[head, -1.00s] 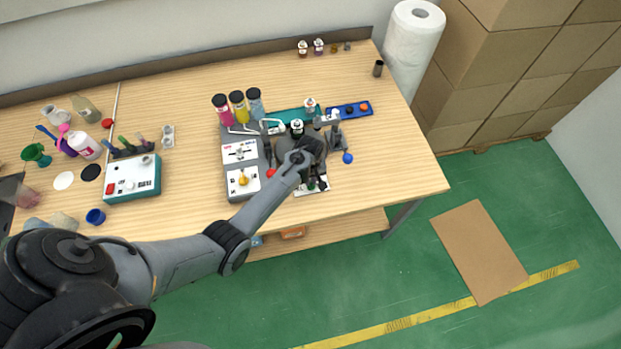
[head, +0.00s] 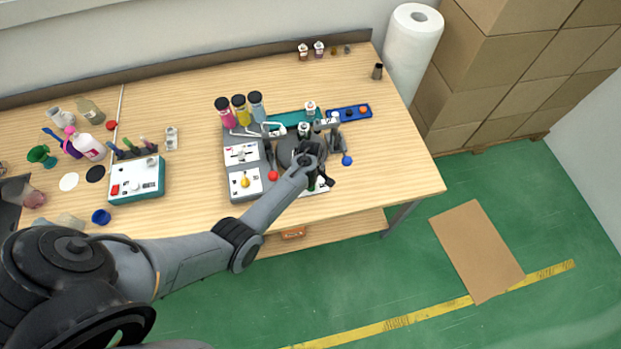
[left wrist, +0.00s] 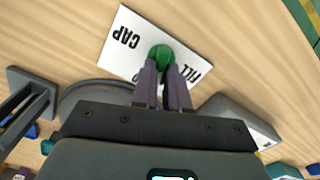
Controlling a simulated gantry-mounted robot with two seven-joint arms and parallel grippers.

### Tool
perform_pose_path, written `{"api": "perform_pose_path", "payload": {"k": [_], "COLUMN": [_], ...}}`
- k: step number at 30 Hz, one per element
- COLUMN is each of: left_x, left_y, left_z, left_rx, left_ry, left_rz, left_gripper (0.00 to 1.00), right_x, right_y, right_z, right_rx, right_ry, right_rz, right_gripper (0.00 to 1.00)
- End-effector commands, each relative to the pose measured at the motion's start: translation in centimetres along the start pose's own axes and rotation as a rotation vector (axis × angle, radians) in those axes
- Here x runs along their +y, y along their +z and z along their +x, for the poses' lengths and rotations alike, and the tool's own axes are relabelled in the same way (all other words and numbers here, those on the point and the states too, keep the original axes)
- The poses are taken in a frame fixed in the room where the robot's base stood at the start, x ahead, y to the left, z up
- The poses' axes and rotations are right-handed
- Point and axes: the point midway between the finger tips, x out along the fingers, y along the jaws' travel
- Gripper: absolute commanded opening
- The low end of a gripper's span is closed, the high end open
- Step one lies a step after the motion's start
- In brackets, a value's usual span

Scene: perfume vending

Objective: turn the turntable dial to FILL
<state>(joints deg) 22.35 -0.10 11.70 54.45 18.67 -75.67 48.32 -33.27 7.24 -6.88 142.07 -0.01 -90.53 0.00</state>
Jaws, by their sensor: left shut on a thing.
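The green dial (left wrist: 160,55) sits on a white label plate (left wrist: 123,40) in the left wrist view. The plate reads CAP at left and FILL at right, both upside down; a middle word is mostly hidden behind the fingers. My left gripper (left wrist: 163,70) is shut on the dial, with its fingertips at the knob. Which word the dial points to cannot be told. In the head view my left gripper (head: 315,182) is at the front of the dark round turntable (head: 287,152), and the plate (head: 322,190) is partly covered. My right gripper is not in view.
A grey two-panel unit (head: 231,170) with a yellow knob stands left of the turntable. Pink, yellow and blue bottles (head: 241,110) are behind it. A blue tray (head: 349,112) lies at the back right. The table's right end (head: 400,175) is clear.

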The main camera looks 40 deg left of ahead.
Motion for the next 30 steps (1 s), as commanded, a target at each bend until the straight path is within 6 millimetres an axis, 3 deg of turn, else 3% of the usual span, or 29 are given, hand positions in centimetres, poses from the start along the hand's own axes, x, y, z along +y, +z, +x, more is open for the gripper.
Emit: {"api": "perform_pose_path", "payload": {"k": [12,30], "left_x": [-0.16,-0.41], "left_y": [0.15,0.38], "left_z": [-0.11,0.09], "left_rx": [-0.003,-0.003], "left_ry": [0.001,0.0], "left_rz": [-0.4,-0.949], "left_gripper": [0.0,0.0], "right_x": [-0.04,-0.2], "right_y": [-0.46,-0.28], "right_z": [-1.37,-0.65], "right_rx": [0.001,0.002], "right_ry": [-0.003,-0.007], "right_rz": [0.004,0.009], "right_gripper": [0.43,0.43]}}
